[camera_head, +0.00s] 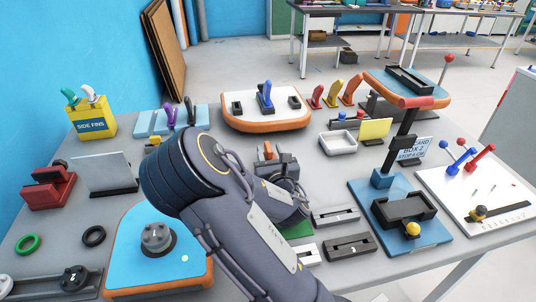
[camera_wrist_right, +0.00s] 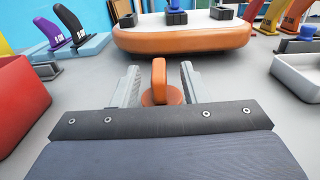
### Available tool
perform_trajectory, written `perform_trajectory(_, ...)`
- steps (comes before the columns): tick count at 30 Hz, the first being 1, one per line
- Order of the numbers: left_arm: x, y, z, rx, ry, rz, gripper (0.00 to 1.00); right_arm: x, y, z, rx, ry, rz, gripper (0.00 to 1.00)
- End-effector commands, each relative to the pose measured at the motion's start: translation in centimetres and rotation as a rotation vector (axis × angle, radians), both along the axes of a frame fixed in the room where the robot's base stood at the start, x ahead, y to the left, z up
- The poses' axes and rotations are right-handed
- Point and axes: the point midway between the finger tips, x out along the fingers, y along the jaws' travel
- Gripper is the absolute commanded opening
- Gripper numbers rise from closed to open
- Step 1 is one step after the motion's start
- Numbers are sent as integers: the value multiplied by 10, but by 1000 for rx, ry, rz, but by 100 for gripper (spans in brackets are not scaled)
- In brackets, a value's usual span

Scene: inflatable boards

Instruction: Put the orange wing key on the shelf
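An orange wing key (camera_wrist_right: 159,94), with an upright fin on a rounded base, stands between the two fingers of my right gripper (camera_wrist_right: 160,84) in the right wrist view. Narrow gaps seem to show on both sides of it, so the fingers look open around it. In the head view the top of the key (camera_head: 268,149) shows at the right gripper (camera_head: 275,160), partly hidden by my right wrist. I cannot tell which surface is the shelf. My left gripper is not in view.
A white-topped orange board (camera_head: 245,117) lies just beyond the key. Several coloured fins (camera_head: 331,94) stand to its right. A white tray (camera_head: 338,143) and a blue stand (camera_head: 420,232) are right of my gripper. A blue board (camera_head: 135,245) lies at the front left.

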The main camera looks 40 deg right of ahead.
Motion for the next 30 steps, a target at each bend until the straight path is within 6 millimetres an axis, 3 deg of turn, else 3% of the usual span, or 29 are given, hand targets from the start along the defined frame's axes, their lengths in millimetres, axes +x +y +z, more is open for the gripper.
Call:
perform_trajectory(6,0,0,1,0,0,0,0,26,-13,2,0,-1,-1,40)
perform_trajectory(14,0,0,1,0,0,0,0,29,-15,2,1,0,-1,40)
perform_trajectory(24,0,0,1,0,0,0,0,28,-14,2,1,0,-1,0)
perform_trajectory(30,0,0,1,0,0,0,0,28,-14,2,1,0,-1,0)
